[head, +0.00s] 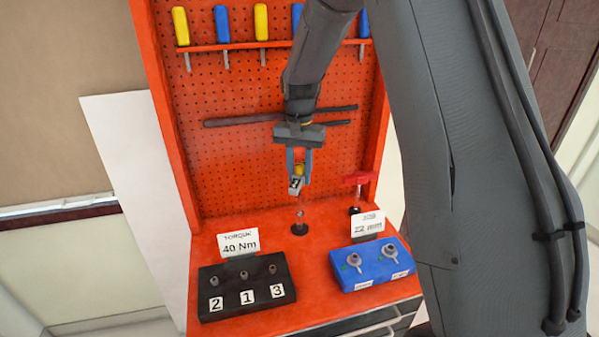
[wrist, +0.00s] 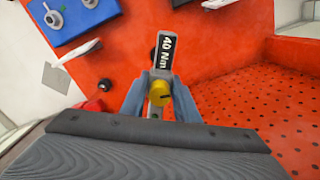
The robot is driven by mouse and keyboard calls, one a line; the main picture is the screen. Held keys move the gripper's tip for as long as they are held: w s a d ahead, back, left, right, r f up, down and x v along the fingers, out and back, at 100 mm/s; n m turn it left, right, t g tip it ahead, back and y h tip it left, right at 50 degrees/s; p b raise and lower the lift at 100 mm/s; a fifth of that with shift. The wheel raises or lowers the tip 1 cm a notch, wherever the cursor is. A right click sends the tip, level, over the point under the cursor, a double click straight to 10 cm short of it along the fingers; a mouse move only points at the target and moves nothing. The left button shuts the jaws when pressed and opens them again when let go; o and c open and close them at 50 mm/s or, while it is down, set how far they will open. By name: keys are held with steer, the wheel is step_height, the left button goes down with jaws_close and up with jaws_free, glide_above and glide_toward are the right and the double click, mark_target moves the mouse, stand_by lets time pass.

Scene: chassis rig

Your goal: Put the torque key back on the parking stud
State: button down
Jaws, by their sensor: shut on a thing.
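My gripper (head: 299,172) is shut on the torque key, a grey piece with a yellow knob (wrist: 159,93) and a dark label reading "40 Nm" (wrist: 166,50). In the head view the key (head: 296,186) hangs upright below the jaws. Directly below it in the picture, a thin pale stud (head: 300,214) rises from a round black base (head: 299,229) on the red bench top. I cannot tell whether key and stud touch. In the wrist view the stud is mostly hidden behind the key.
A red T-handle tool (head: 359,180) stands to the right. A black block (head: 232,300) with several numbered pegs and a blue block (head: 373,272) with two sockets sit at the front, with "40 Nm" (head: 238,242) and "22 mm" (head: 368,223) cards. An orange pegboard (head: 240,160) stands behind.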

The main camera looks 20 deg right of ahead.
mark_target(300, 167)
steer(key=shift+f+b, duration=0.6)
steer(key=shift+f, duration=1.15)
steer(key=c, duration=1.3)
jaws_free()
steer(key=shift+r, duration=0.1)
step_height(300, 167, up, 7)
steer(key=shift+f+b, duration=0.15)
steer(key=shift+b, duration=0.95)
steer(key=shift+r, duration=0.3)
steer(key=shift+s, duration=0.4)
steer(key=s+f+n, duration=0.2)
steer(key=s, duration=0.6)
steer(key=s+f+n+t, duration=0.1)
steer(key=s+f+n, duration=0.1)
steer(key=s, duration=0.6)
steer(key=s+f+n, duration=0.2)
steer(key=s+f, duration=0.1)
steer(key=s, duration=0.5)
